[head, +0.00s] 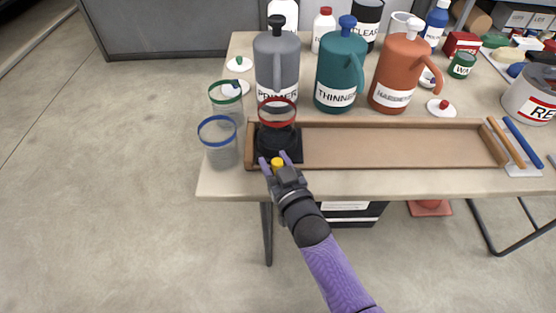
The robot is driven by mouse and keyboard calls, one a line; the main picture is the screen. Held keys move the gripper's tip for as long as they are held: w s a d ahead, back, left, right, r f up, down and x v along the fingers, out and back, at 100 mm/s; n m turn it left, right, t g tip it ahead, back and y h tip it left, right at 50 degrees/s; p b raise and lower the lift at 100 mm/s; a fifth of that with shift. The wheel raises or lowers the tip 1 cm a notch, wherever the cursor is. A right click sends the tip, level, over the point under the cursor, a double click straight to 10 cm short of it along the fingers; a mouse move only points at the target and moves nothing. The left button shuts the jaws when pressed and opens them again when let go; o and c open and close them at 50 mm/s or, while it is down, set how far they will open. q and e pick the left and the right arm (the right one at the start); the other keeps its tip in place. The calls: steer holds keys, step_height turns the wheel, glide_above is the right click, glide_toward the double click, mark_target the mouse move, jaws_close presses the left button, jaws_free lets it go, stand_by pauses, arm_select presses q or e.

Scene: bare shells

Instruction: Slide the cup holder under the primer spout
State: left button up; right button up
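The cup holder (293,152) is a dark block at the left end of a long brown wooden tray (400,163). A clear cup with a red rim (278,101) stands in it. A yellow knob (277,163) is at the holder's near side. My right gripper (274,161) has its purple fingers on either side of the knob; I cannot tell whether they press on it. The grey PRIMER jug (277,60) stands just behind the holder, beyond the tray; its spout is hard to make out. My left gripper is not in view.
Teal THINNER (341,65) and orange HARDENER (401,70) jugs stand right of the primer. Cups with green (225,84) and blue rims (217,122) stand left of the tray.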

steer(key=shift+o, duration=1.2)
steer(key=shift+a, duration=0.15)
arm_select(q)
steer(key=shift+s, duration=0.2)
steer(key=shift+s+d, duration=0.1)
arm_select(e)
steer(key=shift+s+r, duration=0.1)
arm_select(q)
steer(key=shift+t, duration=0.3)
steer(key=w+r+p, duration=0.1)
steer(key=p, duration=0.1)
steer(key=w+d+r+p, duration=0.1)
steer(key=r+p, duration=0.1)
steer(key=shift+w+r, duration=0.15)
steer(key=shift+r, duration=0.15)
arm_select(e)
steer(key=v, duration=0.9)
steer(key=shift+s+d, duration=0.25)
steer(key=shift+s, duration=0.05)
